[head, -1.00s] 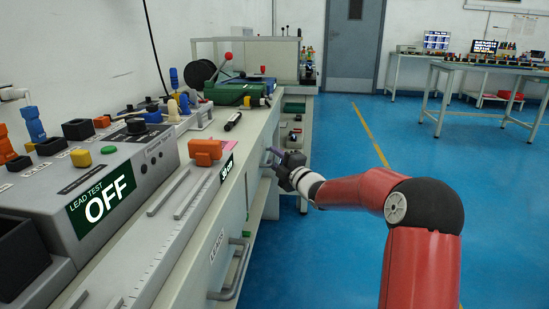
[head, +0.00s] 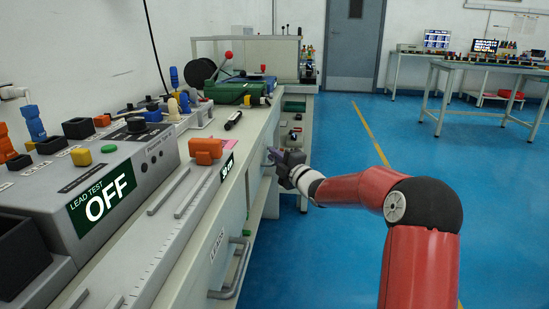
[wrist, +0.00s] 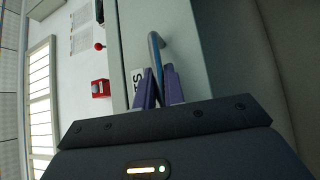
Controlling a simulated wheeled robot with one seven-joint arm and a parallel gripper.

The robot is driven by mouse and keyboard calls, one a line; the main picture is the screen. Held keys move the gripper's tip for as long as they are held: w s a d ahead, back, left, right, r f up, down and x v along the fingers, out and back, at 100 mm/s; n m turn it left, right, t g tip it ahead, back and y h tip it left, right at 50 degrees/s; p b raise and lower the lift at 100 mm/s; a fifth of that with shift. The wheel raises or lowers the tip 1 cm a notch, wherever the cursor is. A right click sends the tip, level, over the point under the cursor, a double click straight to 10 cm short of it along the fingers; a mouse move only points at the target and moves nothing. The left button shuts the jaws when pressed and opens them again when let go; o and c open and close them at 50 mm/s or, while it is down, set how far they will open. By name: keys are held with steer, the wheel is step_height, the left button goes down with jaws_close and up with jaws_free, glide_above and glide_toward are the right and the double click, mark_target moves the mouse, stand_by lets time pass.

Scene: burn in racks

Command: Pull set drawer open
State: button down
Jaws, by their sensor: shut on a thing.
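The set drawer's front (wrist: 160,25) shows in the wrist view as a pale panel with a partly hidden label (wrist: 138,85) starting with "S". Its bent metal bar handle (wrist: 154,52) runs down between my purple fingertips. My gripper (wrist: 159,88) is shut on this handle. In the head view my gripper (head: 272,156) is at the front of the left bench, beyond the drawer labelled "LEADS" (head: 217,243). The set drawer is mostly hidden there, and I cannot tell how far out it stands.
The "LEADS" drawer handle (head: 234,275) sticks out nearer to me. The bench top carries a lead tester reading "OFF" (head: 105,200), an orange block (head: 206,150) and a green case (head: 232,92). Blue floor (head: 340,235) to the right is clear up to a far table (head: 480,67).

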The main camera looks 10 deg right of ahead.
steer(key=s+d, duration=0.3)
steer(key=d, duration=0.8)
steer(key=s+d+b, duration=0.1)
steer(key=s+d, duration=0.3)
steer(key=d, duration=0.7)
steer(key=shift+s+b, duration=0.15)
steer(key=shift+b, duration=0.15)
steer(key=shift+d+f, duration=0.1)
steer(key=c, duration=1.5)
jaws_free()
steer(key=v, duration=0.7)
steer(key=shift+s+d, duration=0.15)
steer(key=shift+s, duration=0.2)
